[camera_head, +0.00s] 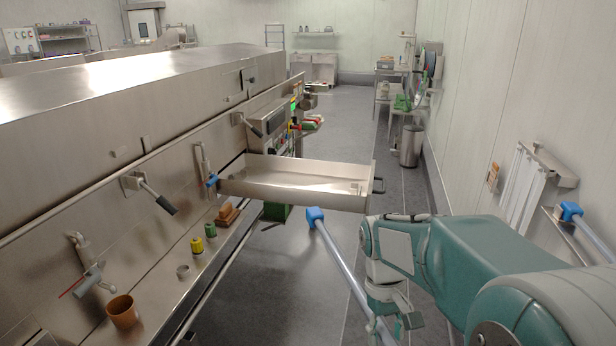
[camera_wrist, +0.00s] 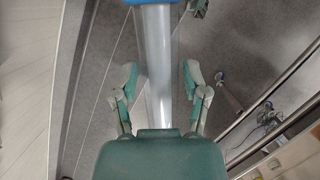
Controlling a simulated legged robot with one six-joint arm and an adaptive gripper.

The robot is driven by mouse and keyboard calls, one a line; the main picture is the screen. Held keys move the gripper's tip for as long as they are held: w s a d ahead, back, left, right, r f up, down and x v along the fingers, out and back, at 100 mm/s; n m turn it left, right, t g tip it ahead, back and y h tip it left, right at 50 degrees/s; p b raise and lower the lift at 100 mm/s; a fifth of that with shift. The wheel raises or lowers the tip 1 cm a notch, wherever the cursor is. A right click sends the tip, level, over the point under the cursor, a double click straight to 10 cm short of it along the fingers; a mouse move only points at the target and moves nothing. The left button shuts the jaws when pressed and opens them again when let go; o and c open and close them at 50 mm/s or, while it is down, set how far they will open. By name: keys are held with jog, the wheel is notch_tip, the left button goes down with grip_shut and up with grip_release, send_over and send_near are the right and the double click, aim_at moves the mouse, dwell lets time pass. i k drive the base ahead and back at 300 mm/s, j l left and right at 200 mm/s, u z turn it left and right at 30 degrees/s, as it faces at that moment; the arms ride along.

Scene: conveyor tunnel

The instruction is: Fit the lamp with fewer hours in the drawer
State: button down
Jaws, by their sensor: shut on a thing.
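A long pale lamp tube (camera_head: 343,262) with a blue end cap (camera_head: 315,216) slants up from my gripper (camera_head: 390,315) in the head view. In the wrist view the tube (camera_wrist: 157,50) runs between the two fingers of my gripper (camera_wrist: 157,80), which is shut on it. The blue cap shows at the top edge there. A second lamp (camera_head: 592,237) with a blue cap sits by the right wall, cut off by the frame. The steel drawer (camera_head: 290,197) is pulled out of the machine, ahead and left of the held lamp's cap. No hours marking is legible.
The steel machine (camera_head: 130,100) fills the left side. Its ledge (camera_head: 165,270) holds a brown cup (camera_head: 122,311) and yellow and green pieces. Handles project from its panel. A bin (camera_head: 410,146) and shelves stand along the right wall. The aisle floor beyond the drawer is clear.

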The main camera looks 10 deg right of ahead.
aim_at(325, 185)
jog(key=i+l+u, duration=0.3)
jog(key=i, duration=0.2)
jog(key=i+l+u, duration=0.6)
jog(key=i+l, duration=0.2)
jog(key=l, duration=0.2)
jog(key=i+l+u, duration=0.3)
jog(key=l, duration=0.35)
jog(key=i+l+u, duration=0.25)
jog(key=l, duration=0.3)
jog(key=l+u, duration=0.25)
jog(key=l, duration=0.3)
jog(key=l+u, duration=0.25)
jog(key=l, duration=0.35)
jog(key=i, duration=0.05)
